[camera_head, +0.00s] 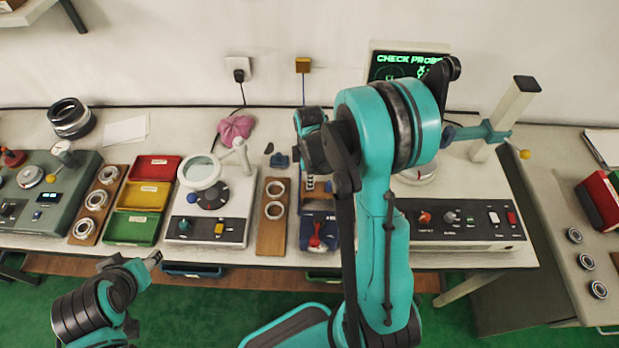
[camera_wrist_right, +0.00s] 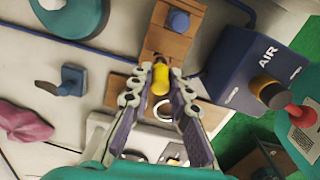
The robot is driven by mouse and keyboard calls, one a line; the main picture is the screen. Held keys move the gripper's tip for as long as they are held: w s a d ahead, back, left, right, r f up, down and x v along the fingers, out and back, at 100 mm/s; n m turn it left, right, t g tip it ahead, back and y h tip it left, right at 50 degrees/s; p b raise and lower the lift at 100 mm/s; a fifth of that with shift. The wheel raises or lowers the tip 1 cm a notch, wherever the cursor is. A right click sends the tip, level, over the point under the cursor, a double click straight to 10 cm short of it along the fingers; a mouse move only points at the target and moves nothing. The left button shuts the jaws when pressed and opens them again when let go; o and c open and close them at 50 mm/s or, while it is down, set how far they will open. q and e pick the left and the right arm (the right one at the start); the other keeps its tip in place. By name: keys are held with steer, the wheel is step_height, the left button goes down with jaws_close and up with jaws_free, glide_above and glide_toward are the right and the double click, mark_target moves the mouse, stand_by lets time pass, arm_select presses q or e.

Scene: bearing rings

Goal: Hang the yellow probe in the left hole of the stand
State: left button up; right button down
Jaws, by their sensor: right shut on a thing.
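The yellow probe (camera_wrist_right: 161,82) is between the fingertips of my right gripper (camera_wrist_right: 158,92), which is shut on it in the right wrist view. Its dark end lies over the near end of a wooden stand (camera_wrist_right: 160,42). I cannot tell whether the probe is in a hole or above it. A blue round part (camera_wrist_right: 178,20) sits at the stand's far end. In the head view my right arm hides the probe and much of the stand (camera_head: 319,187). My left gripper (camera_head: 154,259) is low at the left, away from the stand; its fingers are too small to judge.
A blue AIR box (camera_wrist_right: 237,75) with a red knob stands beside the stand. A wooden ring board (camera_head: 273,235) and a magnifier unit (camera_head: 208,228) stand to its left. A small blue holder (camera_head: 281,160) and pink cloth (camera_head: 235,128) lie behind.

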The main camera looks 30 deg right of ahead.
steer(key=shift+f+b, duration=0.9)
steer(key=shift+f, duration=0.2)
steer(key=shift+f, duration=0.1)
steer(key=c, duration=1.3)
jaws_free()
steer(key=shift+c, duration=0.2)
step_height(320, 180, up, 12)
steer(key=shift+r, duration=0.1)
